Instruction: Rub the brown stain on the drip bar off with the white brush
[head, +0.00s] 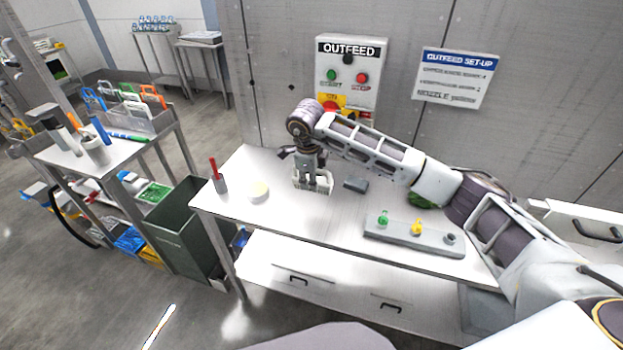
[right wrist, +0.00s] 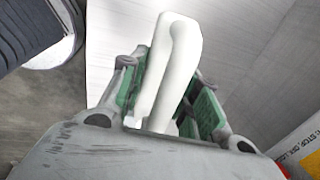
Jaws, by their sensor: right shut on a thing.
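My right gripper (head: 313,187) is over the steel table, its fingers pointing down, shut on the white brush (head: 326,184). In the right wrist view, the brush's smooth white handle (right wrist: 179,58) stands between the green finger pads of the gripper (right wrist: 168,105). The brush's lower part is at or close to the tabletop; I cannot tell if it touches. A long grey bar (head: 380,236) with green, yellow and grey pieces lies at the table's front right. I cannot tell whether it is the drip bar. I can make out no brown stain. My left gripper is out of view.
The steel table (head: 241,215) also holds a red-handled item in a grey cup (head: 220,184), a pale round thing (head: 259,191) and a small dark grey block (head: 355,185). An outfeed control box (head: 347,75) hangs behind. A green bin (head: 190,227) stands left.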

